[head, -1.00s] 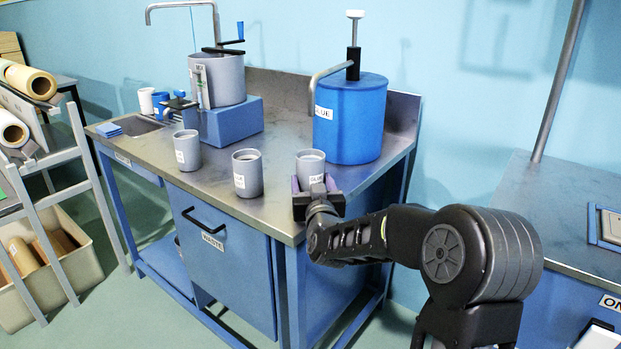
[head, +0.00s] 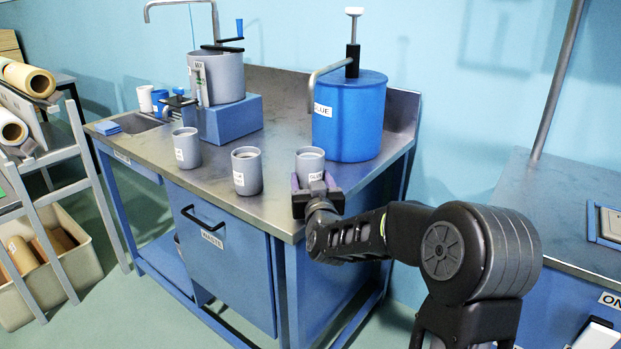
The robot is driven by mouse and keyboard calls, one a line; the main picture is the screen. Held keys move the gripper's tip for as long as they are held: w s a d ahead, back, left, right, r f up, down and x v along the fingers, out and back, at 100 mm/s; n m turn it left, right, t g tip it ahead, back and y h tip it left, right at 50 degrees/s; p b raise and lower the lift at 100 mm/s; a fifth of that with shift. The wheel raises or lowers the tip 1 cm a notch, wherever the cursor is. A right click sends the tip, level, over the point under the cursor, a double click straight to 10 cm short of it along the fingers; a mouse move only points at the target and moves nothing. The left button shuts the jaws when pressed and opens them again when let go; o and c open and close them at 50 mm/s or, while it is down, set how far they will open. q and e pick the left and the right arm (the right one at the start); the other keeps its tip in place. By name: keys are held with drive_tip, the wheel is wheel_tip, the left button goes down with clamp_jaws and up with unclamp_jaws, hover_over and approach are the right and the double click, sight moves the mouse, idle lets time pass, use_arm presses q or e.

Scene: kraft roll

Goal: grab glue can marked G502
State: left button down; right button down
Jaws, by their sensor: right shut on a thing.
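Three grey cans with white labels stand in a row on the metal bench top (head: 285,110). The right can (head: 310,162) is between the fingers of my right gripper (head: 316,186), which is shut on it at the bench's front right corner. Its label is partly covered and too small to read fully. The middle can (head: 246,172) and the left can (head: 186,148) stand apart from it; their labels are too small to read. My left gripper is not in view.
A blue glue drum (head: 350,118) with a pump stands close behind the held can. A grey mixing pot (head: 217,78) sits on a blue block (head: 229,120) further left. A rack with paper rolls (head: 28,80) is at the far left. Another bench (head: 530,215) is at right.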

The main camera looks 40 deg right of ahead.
sight(312, 169)
drive_tip(key=shift+r, duration=0.3)
drive_tip(key=shift+r+p, duration=0.4)
drive_tip(key=shift+r, duration=1.15)
drive_tip(key=b+v, duration=0.4)
drive_tip(key=v, duration=1.3)
drive_tip(key=shift+s+a+f+b, duration=0.2)
drive_tip(key=shift+s+b, duration=0.15)
drive_tip(key=shift+s, duration=0.1)
